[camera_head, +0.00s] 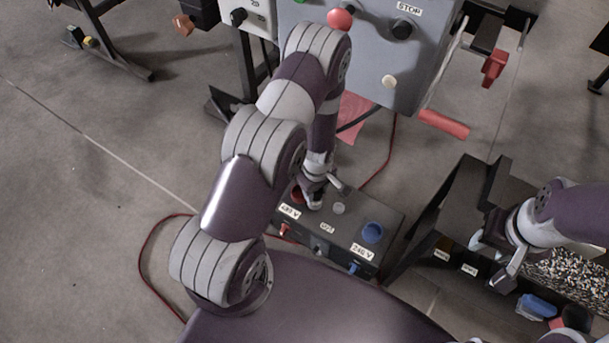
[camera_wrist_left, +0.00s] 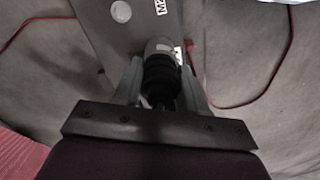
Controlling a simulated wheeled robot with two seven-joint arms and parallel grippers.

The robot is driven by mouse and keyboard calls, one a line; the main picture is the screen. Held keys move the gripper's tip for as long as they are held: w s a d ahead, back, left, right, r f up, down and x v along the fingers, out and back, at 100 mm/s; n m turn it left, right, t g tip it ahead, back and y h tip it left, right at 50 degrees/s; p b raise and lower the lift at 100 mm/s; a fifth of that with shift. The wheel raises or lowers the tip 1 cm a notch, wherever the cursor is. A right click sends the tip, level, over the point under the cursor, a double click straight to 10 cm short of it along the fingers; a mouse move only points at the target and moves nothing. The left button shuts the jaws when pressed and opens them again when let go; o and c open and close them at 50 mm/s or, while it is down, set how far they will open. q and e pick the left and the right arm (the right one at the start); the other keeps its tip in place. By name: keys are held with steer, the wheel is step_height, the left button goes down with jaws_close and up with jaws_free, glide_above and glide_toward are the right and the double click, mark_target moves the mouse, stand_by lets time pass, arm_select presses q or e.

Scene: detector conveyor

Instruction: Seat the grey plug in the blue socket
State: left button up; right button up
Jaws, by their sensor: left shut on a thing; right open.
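The blue socket (camera_head: 373,232) is on top of a dark grey socket box, at its right end beside the 240 V label. My left gripper (camera_head: 323,190) is over the other end of that box, left of the blue socket and apart from it. In the left wrist view my left gripper (camera_wrist_left: 163,90) is shut on the grey plug (camera_wrist_left: 160,46), which has a light grey end and a black ribbed body. Whether the plug touches the box cannot be told. My right gripper (camera_head: 500,262) is open and empty above a dark bin at the right.
The socket box (camera_head: 325,229) also has a red socket (camera_head: 297,194) and a pale round fitting (camera_head: 339,208). A grey control cabinet (camera_head: 362,55) stands behind. A blue plug (camera_head: 537,306) lies at the lower right. Red cables (camera_head: 150,235) run on the floor.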

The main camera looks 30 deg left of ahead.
arm_select(q)
steer(key=w+d+r+m+b, duration=0.1)
steer(key=w+d+m+b, duration=0.2)
steer(key=d+m+b, duration=0.95)
steer(key=d+f+m, duration=0.1)
steer(key=d+f, duration=0.1)
steer(key=f, duration=0.1)
steer(key=d+f+m+b, duration=0.1)
steer(key=d+f+m, duration=0.1)
steer(key=f, duration=0.1)
steer(key=d+f+m, duration=0.2)
steer(key=f, duration=0.2)
steer(key=shift+s, duration=0.35)
steer(key=shift+r, duration=0.15)
steer(key=o, duration=1.1)
steer(key=shift+o, duration=0.2)
